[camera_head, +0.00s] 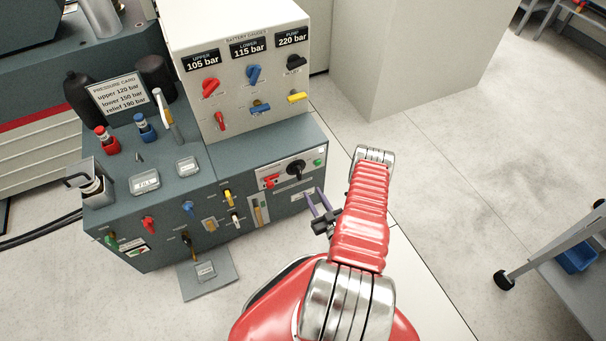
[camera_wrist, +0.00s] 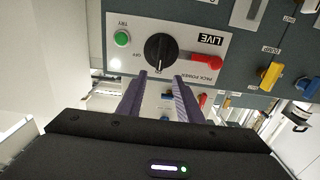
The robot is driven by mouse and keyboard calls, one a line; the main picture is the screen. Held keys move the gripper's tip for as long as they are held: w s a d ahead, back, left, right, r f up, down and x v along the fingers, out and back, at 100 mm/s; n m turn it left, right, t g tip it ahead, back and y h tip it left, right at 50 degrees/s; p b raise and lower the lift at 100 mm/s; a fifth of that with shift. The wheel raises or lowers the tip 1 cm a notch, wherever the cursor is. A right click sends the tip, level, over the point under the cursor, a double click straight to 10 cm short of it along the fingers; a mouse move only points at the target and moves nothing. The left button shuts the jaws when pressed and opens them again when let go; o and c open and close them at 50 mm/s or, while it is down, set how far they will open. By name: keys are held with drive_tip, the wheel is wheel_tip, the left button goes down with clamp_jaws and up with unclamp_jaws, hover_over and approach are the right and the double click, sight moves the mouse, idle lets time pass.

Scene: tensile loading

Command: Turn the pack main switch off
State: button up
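The panel of the pack's front carries a white plate (camera_head: 284,175) with a black rotary knob (camera_head: 296,168) and a red lever (camera_head: 270,181) beside it. In the wrist view the picture is upside down; the black knob (camera_wrist: 158,52) sits between a "LIVE" label and a small label that seems to read "OFF". The red lever (camera_wrist: 207,60) is next to the words "PACK POWER". The knob's exact setting is hard to read. My gripper (camera_wrist: 160,79) is open and empty, its two purple fingers pointing at the panel just short of the knob. My gripper (camera_head: 320,202) also shows in the head view.
A green button (camera_wrist: 121,39) labelled "TRY" is on the same plate. Yellow (camera_head: 229,198), blue (camera_head: 188,208) and red (camera_head: 149,224) handles line the front to the left. A grey cart (camera_head: 570,265) stands at right. Floor between is clear.

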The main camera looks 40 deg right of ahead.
sight(301, 172)
drive_tip(key=x, duration=1.1)
drive_tip(key=shift+w+d, duration=0.2)
drive_tip(key=shift+w, duration=0.15)
